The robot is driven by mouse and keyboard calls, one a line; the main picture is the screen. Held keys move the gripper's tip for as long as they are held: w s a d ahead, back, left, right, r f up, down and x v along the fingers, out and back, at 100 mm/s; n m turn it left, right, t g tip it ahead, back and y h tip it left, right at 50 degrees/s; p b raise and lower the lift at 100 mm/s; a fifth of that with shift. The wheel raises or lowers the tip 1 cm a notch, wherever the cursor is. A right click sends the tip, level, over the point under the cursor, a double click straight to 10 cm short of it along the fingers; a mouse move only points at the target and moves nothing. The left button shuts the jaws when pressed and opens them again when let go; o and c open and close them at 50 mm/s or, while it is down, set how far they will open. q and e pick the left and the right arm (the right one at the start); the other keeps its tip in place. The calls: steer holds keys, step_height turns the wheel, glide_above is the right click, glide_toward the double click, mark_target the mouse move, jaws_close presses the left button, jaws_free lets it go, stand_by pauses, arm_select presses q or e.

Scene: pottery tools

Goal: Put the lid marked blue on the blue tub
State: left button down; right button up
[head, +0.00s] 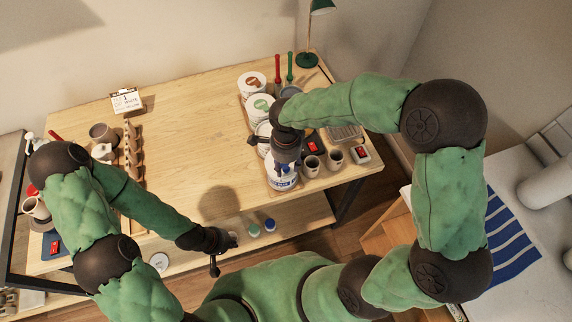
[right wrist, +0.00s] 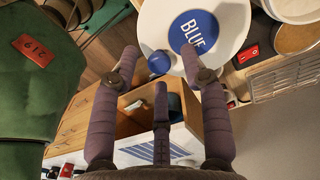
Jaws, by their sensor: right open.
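The white lid with a blue disc reading BLUE (right wrist: 190,32) is at the top of the right wrist view, just past my fingertips. In the head view, a white tub with blue markings (head: 283,183) stands at the table's front edge, below my right gripper (head: 287,160). My gripper partly hides it, so I cannot tell whether the lid sits flush on the tub. My right gripper (right wrist: 165,75) is open, its fingers spread and nothing between them. My left gripper (head: 224,250) is off the table's front edge, low, with its finger state unclear.
Dark cups (head: 311,165) and a red switch box (head: 360,154) are to the right. Small blue (head: 270,225) and green (head: 254,230) capped jars sit on the lower shelf. The table's middle is clear.

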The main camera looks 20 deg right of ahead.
arm_select(q)
steer(key=shift+r+p, duration=0.25)
steer(key=shift+p, duration=0.05)
arm_select(e)
step_height(320, 180, up, 11)
stand_by(0.5)
